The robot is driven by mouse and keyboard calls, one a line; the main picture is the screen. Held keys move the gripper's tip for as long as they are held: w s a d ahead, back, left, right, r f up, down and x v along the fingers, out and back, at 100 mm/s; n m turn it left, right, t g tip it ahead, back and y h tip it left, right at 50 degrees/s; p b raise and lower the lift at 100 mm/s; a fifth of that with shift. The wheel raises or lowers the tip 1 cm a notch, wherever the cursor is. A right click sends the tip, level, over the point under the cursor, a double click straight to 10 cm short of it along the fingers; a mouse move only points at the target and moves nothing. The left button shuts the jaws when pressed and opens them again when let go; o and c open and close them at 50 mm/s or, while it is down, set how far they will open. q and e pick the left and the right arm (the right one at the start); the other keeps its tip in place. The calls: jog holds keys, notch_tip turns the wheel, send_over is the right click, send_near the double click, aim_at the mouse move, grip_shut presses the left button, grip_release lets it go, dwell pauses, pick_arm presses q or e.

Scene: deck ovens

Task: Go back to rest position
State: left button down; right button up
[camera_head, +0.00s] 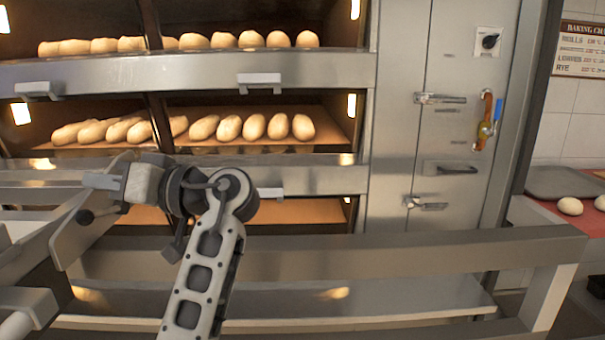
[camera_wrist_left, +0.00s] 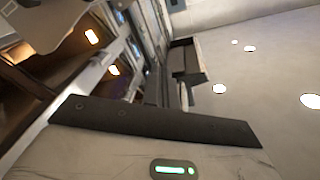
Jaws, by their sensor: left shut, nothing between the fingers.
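My left arm rises from the bottom of the head view, bends at a dark joint and turns left in front of the oven. My left gripper (camera_head: 101,182) is at its left end, shut and empty, before the lower decks. Its fingers are small and hard to make out there. The left wrist view shows the gripper's dark fingers (camera_wrist_left: 186,74) beyond a dark bar, with nothing held. My right gripper is in neither view.
Deck ovens hold loaves on the upper deck (camera_head: 238,40) and the middle deck (camera_head: 253,127). A metal rail (camera_head: 400,254) crosses in front. Oven door handles (camera_head: 260,83) stick out. At right, a counter (camera_head: 545,208) bears dough pieces (camera_head: 570,206).

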pick_arm(q)
jog(key=w+f+m+t+h, duration=0.2)
jog(key=f+m+t, duration=0.15)
jog(key=f, duration=0.35)
jog(key=w+f+m+t+h, duration=0.2)
jog(key=w+f+m+t, duration=0.15)
jog(key=f, duration=0.35)
jog(key=s+d+f+m+t+h+p, duration=0.1)
jog(key=s+f+m+h, duration=0.15)
jog(key=f, duration=0.25)
jog(key=s+d+f+m+h, duration=0.1)
jog(key=f+h, duration=0.2)
jog(key=f, duration=0.3)
jog(key=s+d+f+m+t+h+p, duration=0.1)
jog(key=s+d+f+m+h, duration=0.1)
jog(key=f, duration=0.3)
jog(key=s+d+f+h, duration=0.4)
jog(key=s+d+h, duration=0.1)
jog(key=s, duration=0.4)
jog(key=s+d+f+h+p, duration=0.1)
jog(key=s+d+f+h, duration=0.3)
jog(key=s, duration=0.6)
jog(key=shift+d+h, duration=0.45)
jog(key=shift+h, duration=0.3)
